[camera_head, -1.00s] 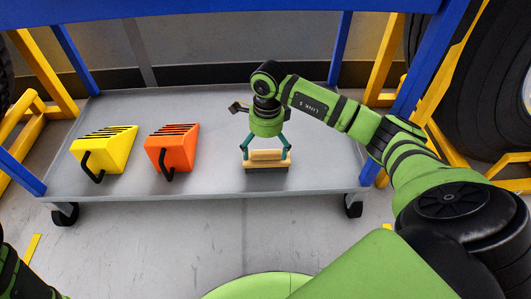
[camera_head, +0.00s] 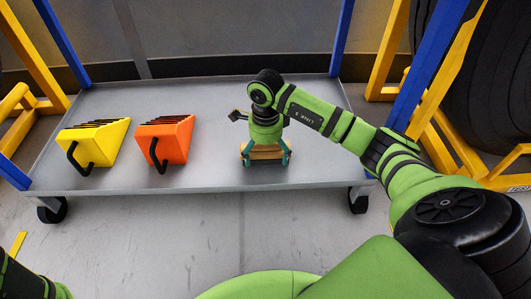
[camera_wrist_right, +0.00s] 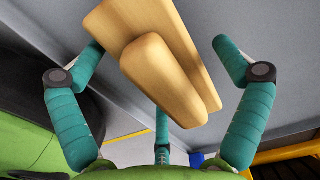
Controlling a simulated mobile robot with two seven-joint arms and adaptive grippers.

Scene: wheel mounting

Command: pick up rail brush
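The rail brush (camera_head: 262,154) is a wooden block with a raised handle, lying on the grey cart shelf near its front edge. My right gripper (camera_head: 266,160) is lowered over it, with fingers around the brush. In the right wrist view the brush (camera_wrist_right: 160,68) sits between the teal fingers of the right gripper (camera_wrist_right: 165,65). The left-hand finger is close to the wood; I cannot tell whether it touches. The right-hand finger stands clear of the brush, so the gripper is open. My left gripper is out of view.
A yellow holder (camera_head: 97,142) and an orange holder (camera_head: 166,140), each with a black handle, stand to the left on the cart shelf (camera_head: 205,172). Blue posts rise at the cart's sides. A large black tyre (camera_head: 490,85) in a yellow frame is at the right.

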